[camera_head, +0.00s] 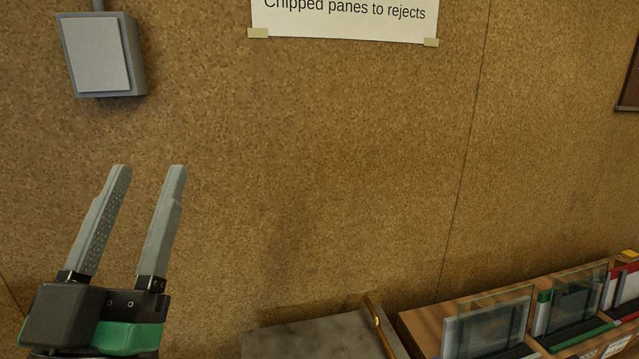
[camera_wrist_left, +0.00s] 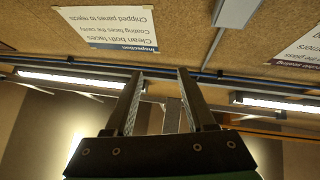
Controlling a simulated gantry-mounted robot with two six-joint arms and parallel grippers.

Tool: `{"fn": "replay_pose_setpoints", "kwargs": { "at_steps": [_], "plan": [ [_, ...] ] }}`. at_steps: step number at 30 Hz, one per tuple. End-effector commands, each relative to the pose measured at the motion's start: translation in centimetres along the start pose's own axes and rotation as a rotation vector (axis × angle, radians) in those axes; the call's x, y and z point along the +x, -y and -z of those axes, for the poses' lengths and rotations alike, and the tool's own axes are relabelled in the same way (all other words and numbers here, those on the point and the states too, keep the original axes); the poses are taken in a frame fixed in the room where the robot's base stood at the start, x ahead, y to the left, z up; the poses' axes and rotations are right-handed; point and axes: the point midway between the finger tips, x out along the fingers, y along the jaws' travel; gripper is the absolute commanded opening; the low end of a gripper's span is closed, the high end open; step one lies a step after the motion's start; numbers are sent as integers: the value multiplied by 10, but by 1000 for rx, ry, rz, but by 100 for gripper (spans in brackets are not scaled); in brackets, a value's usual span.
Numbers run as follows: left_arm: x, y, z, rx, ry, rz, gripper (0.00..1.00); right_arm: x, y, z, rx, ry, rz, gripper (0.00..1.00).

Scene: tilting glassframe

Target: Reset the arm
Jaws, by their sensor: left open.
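My left gripper (camera_head: 147,172) stands at the lower left of the head view with its two grey fingers pointing up. The fingers are apart with nothing between them. In the left wrist view the same gripper (camera_wrist_left: 162,75) also shows open and empty, with a wall, signs and strip lights beyond it. My right gripper is in neither view.
A cork-like wall (camera_head: 330,160) fills the background, with a grey box (camera_head: 100,55) and a paper sign (camera_head: 345,18) on it. At the lower right, glass panes (camera_head: 490,325) stand in a wooden rack (camera_head: 415,330). A grey surface (camera_head: 315,340) lies left of it.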

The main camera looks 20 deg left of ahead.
Motion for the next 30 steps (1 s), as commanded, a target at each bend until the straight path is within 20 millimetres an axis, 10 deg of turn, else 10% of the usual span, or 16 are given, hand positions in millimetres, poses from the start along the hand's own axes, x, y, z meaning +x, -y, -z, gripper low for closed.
{"fn": "replay_pose_setpoints", "kwargs": {
  "at_steps": [5,18,30],
  "plan": [
    [-13,-55,61,-304,-135,-296,55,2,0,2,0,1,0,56],
    [113,-48,204,-285,-126,-277,55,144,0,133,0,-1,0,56],
    [127,-48,220,-284,-125,-277,55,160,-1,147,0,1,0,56]
  ]
}}
